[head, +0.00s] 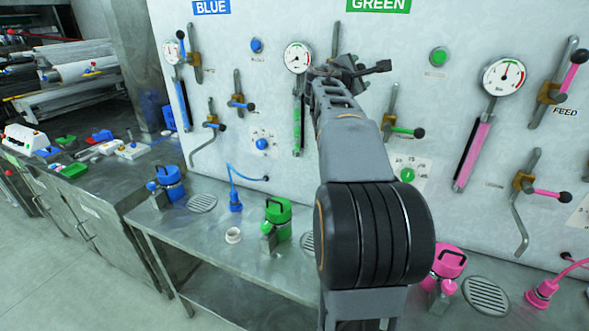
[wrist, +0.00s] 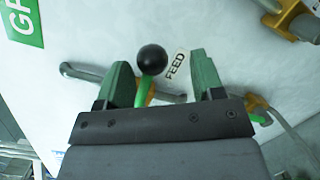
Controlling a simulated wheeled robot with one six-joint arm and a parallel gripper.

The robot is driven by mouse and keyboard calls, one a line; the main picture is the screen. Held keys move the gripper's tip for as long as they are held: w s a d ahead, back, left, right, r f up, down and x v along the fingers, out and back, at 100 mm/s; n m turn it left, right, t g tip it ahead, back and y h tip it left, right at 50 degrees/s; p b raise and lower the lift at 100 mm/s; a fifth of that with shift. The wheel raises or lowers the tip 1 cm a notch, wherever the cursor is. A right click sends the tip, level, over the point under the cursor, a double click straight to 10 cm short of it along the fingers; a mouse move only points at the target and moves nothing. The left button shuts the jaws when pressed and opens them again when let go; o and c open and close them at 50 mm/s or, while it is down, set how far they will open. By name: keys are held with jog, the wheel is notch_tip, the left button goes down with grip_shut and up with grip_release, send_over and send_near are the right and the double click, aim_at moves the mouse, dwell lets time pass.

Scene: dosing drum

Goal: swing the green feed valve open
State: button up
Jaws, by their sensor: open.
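The green feed valve shows in the wrist view as a green lever (wrist: 143,92) with a black ball knob (wrist: 152,59), its brass body partly hidden behind my gripper. A FEED label (wrist: 175,65) is on the panel just right of the knob. My gripper (wrist: 160,72) is open, with one finger on each side of the knob. The knob is closer to the left finger; I cannot tell whether they touch. In the head view my gripper (head: 350,70) is raised at the panel below the GREEN sign (head: 379,5) and hides most of this valve.
A lower green-handled valve (head: 405,131) is to the right of my arm. A green sight tube (head: 298,125) and gauge (head: 298,57) are to the left. Pink valves stand farther right. Below, a steel bench (head: 215,245) holds a green canister (head: 278,215).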

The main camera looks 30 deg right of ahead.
jog(key=b+v, duration=0.2)
jog(key=v, duration=0.8)
jog(key=s+a+f+m+y+p, duration=0.1)
jog(key=a+f+m+y+p, duration=0.1)
jog(key=a+f+y, duration=0.3)
jog(key=s+a+f+m+y+p, duration=0.2)
jog(key=a+f+m+y, duration=0.2)
jog(key=a+f, duration=0.5)
jog(key=shift+s+a+f+y, duration=0.25)
jog(key=shift+f+y, duration=0.15)
jog(key=shift+f, duration=0.35)
jog(key=shift+c, duration=0.2)
